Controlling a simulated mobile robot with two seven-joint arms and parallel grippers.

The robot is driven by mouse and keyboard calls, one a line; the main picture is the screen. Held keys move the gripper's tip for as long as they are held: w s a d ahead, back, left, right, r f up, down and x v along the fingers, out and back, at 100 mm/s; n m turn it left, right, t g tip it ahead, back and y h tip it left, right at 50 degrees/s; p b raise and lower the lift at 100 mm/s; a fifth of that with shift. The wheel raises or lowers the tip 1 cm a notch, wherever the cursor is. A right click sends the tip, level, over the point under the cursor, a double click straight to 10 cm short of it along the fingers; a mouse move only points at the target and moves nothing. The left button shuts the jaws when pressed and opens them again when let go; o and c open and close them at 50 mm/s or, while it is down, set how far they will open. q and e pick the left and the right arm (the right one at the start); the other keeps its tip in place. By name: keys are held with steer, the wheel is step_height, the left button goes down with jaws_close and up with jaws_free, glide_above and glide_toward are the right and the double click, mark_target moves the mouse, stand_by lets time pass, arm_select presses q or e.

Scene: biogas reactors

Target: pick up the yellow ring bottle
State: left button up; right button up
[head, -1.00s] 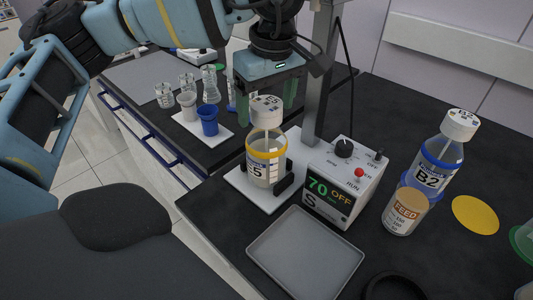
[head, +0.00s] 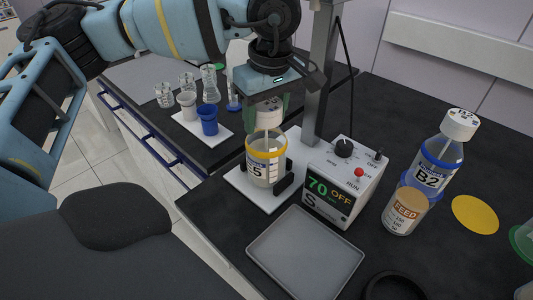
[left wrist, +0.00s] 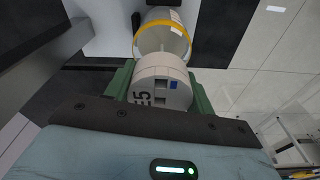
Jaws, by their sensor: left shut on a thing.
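The yellow ring bottle (head: 266,162) stands upright on the white plate of the stirrer, between small black holders. It has a white cap, a yellow ring and a label ending in 5. My left gripper (head: 267,117) is above it, pointing down, with its green fingers shut on the white cap. In the left wrist view the cap (left wrist: 162,82) sits between the green fingers, and the yellow ring (left wrist: 163,24) shows beyond it. My right gripper is in no view.
The control box (head: 343,183) with a lit 70 display is right of the bottle. A grey tray (head: 305,252) lies in front. The blue-ringed B2 bottle (head: 433,175) and a FEED bottle (head: 405,211) stand at the right. A metal post (head: 322,80) rises close behind my gripper.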

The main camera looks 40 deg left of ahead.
arm_select(q)
jaws_close()
steer(key=shift+r, duration=0.1)
steer(key=shift+r, duration=1.75)
steer(key=s+r+b, duration=0.1)
steer(key=s, duration=1.5)
steer(key=shift+r, duration=0.2)
steer(key=shift+a+f, duration=0.1)
